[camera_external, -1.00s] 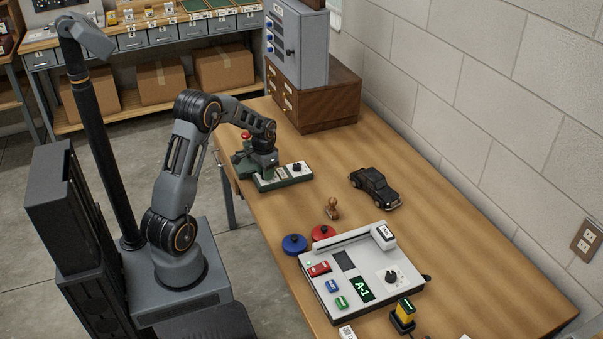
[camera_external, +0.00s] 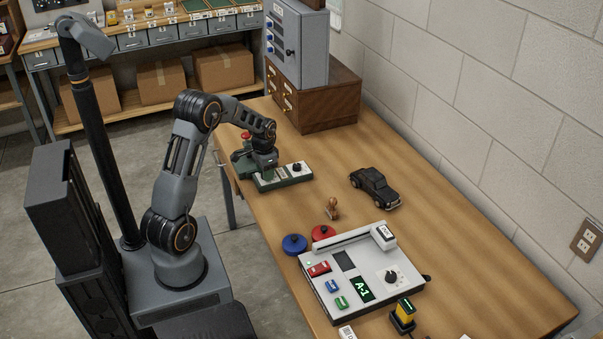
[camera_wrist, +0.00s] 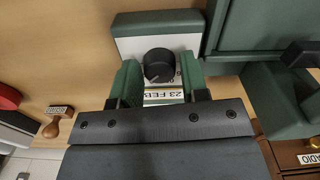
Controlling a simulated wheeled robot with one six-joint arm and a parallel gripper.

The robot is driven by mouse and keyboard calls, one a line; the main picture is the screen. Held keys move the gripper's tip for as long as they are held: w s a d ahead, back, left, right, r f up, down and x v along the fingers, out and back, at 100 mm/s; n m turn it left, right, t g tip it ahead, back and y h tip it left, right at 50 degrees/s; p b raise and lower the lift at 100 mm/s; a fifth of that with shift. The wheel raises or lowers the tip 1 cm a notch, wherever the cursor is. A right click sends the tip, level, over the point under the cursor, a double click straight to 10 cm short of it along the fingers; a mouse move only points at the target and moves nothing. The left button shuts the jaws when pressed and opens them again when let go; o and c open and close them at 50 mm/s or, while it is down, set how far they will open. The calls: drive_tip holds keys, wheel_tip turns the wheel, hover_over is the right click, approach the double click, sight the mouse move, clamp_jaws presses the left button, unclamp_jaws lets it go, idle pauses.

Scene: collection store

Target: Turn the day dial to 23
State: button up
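The green date device (camera_external: 287,181) has a white panel and a black round knob (camera_external: 297,167) at its right end. In the wrist view my gripper (camera_wrist: 158,98) has dark finger parts set apart.
A red button (camera_external: 246,135) tops the green body beside my gripper. A wooden stamp (camera_external: 332,208), black toy car (camera_external: 374,188), red and blue round pads (camera_external: 294,244) and a grey console (camera_external: 350,262) stand nearby. A wooden cabinet (camera_external: 330,100) is behind.

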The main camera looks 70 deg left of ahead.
drive_tip(key=shift+o, duration=1.4)
wheel_tip(320, 180, up, 14)
drive_tip(key=shift+p, duration=0.35)
drive_tip(key=shift+f, duration=0.1)
